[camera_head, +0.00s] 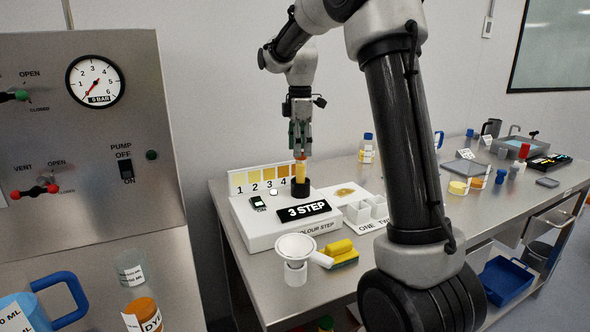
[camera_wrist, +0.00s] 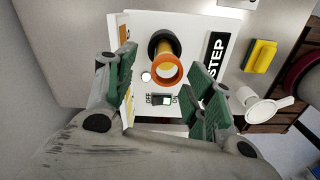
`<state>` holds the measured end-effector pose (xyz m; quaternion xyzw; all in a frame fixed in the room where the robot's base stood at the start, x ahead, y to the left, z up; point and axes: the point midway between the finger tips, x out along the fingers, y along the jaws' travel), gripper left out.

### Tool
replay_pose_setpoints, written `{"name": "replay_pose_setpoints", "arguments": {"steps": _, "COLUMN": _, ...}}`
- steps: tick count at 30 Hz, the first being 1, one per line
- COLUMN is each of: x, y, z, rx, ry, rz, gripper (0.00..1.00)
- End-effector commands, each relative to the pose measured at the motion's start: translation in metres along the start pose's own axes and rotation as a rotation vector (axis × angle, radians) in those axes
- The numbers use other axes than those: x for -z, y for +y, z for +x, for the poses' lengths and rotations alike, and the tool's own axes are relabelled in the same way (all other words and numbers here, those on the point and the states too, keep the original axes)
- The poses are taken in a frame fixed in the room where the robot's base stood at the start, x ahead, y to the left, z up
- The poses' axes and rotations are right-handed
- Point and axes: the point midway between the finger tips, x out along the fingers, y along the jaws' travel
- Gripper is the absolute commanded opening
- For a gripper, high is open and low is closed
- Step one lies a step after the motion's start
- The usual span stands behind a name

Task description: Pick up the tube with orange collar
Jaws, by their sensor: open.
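The tube with orange collar (camera_head: 300,171) stands upright in a black round holder (camera_head: 300,190) on the white colour-step box (camera_head: 270,224). In the wrist view its orange collar (camera_wrist: 167,71) is seen from above as a ring, with the yellow tube behind it and the black holder at its base. My gripper (camera_head: 300,138) points down above the tube in the head view. In the wrist view its green-padded fingers (camera_wrist: 165,95) are spread apart, with the collar beyond and between them. Nothing is held. Whether a fingertip touches the collar cannot be told.
A colour scale card (camera_head: 265,179) stands close behind the holder. An ON/OFF switch (camera_wrist: 162,100) and a 3 STEP label (camera_head: 303,210) are on the box. A white funnel (camera_head: 295,247) and a yellow-green sponge (camera_head: 342,252) are in front. A pressure panel (camera_head: 80,140) stands left.

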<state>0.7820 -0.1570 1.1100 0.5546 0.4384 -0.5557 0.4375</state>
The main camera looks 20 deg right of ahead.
Motion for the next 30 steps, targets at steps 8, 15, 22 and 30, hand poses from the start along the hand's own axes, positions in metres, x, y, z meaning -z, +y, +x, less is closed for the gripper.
{"name": "replay_pose_setpoints", "arguments": {"steps": 8, "x": -0.001, "y": -0.006, "z": 0.038, "rx": 0.002, "ry": 0.000, "rz": 0.002, "gripper": 0.53}}
{"name": "replay_pose_setpoints", "arguments": {"steps": 15, "x": -0.001, "y": -0.007, "z": 0.066, "rx": -0.001, "ry": 0.000, "rz": 0.003, "gripper": 0.53}}
{"name": "replay_pose_setpoints", "arguments": {"steps": 22, "x": -0.001, "y": -0.006, "z": 0.067, "rx": -0.002, "ry": 0.000, "rz": 0.003, "gripper": 0.53}}
{"name": "replay_pose_setpoints", "arguments": {"steps": 30, "x": -0.001, "y": -0.006, "z": 0.067, "rx": -0.002, "ry": 0.000, "rz": 0.003, "gripper": 0.06}}
